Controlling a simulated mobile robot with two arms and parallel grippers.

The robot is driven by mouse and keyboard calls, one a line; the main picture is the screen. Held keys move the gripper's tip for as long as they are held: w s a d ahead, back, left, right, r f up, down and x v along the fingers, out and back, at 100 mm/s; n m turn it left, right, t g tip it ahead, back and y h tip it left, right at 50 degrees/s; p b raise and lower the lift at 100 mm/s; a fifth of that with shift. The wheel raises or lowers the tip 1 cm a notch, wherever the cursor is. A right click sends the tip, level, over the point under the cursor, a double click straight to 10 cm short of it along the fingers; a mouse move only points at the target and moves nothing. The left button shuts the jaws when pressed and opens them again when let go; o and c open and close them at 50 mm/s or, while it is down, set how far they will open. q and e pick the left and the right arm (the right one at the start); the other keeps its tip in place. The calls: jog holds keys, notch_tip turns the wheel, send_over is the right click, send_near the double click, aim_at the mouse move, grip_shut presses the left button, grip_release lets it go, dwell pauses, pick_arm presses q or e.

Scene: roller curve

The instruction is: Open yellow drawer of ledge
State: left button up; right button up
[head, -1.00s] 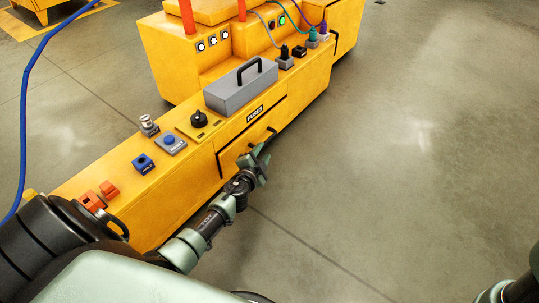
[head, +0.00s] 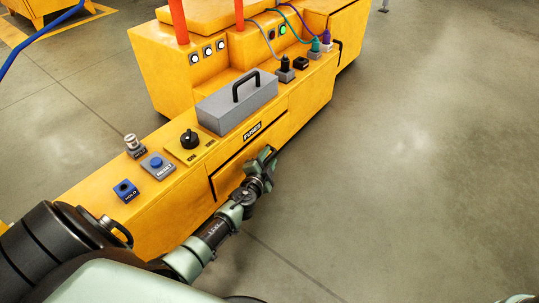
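The yellow ledge (head: 150,215) runs from the lower left to the upper right. The yellow drawer (head: 230,178) is set in its front face below a label reading FUSES (head: 252,131). A dark gap line marks the drawer's top edge, and its front looks flush with the ledge. My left gripper (head: 266,157) is at the right part of the drawer front and covers the drawer's handle. Whether its fingers are open or closed on the handle is too small to tell. My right gripper is not in view.
On the ledge top are a grey box with a black handle (head: 237,104), a black rotary knob (head: 190,139), a blue button (head: 157,163) and a blue socket (head: 125,190). Cabled plugs (head: 286,64) stand farther back. The floor (head: 400,170) to the right is clear.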

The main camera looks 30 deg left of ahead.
pick_arm(q)
jog(key=shift+c, duration=0.4)
grip_shut()
dwell(1.0)
